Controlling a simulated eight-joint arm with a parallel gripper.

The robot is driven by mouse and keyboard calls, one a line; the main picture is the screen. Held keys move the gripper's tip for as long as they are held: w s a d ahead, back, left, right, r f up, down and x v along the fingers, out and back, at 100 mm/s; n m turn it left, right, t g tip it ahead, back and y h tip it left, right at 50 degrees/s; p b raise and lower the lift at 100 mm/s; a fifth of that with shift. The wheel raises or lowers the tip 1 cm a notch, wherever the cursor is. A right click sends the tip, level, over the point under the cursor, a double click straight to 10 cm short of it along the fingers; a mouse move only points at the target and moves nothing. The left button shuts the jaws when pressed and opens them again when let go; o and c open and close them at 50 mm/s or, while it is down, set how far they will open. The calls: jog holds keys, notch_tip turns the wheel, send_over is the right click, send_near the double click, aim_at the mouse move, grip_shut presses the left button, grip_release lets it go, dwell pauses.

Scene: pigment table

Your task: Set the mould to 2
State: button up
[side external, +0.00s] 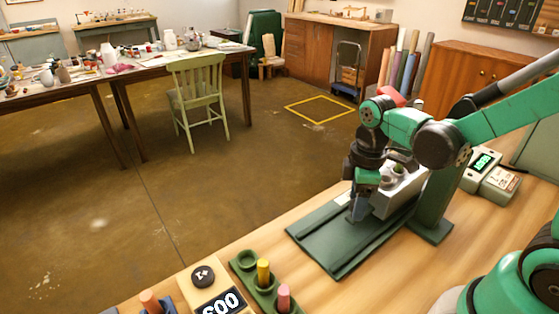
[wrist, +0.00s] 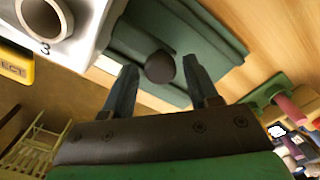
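A pale grey-white block (side external: 400,195), likely the mould, stands at the far end of the dark green grooved plate (side external: 330,242). In the wrist view the block (wrist: 88,30) shows a round ringed opening with the number 3 beside it. My gripper (side external: 357,212) points down over the plate, beside the block. In the wrist view my gripper (wrist: 163,88) has its two fingers apart. A dark round knob (wrist: 160,66) appears between them, with a gap on each side. I cannot tell its height relative to the fingertips. The block's other markings are hidden.
A green rack (side external: 262,284) with a yellow and a pink peg stands at the front. Beside it is a box (side external: 218,290) with a dark dial and a display reading 600. A device with a green display (side external: 485,162) stands right. Bare wood surrounds the plate.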

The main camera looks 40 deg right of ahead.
jog(key=shift+o, duration=0.5)
jog(key=shift+r, duration=2.8)
jog(key=shift+s+a+r+m+t, duration=0.1)
jog(key=shift+a+r+m+t, duration=0.2)
jog(key=shift+m+t, duration=0.5)
jog(key=m+t, duration=0.2)
jog(key=a+r+m+t, duration=0.1)
jog(key=m, duration=0.2)
jog(key=a+m+t, duration=0.1)
jog(key=m+t, duration=0.1)
jog(key=shift+a+r+t, duration=0.1)
jog(key=shift+r+t, duration=0.2)
jog(key=shift+r, duration=0.1)
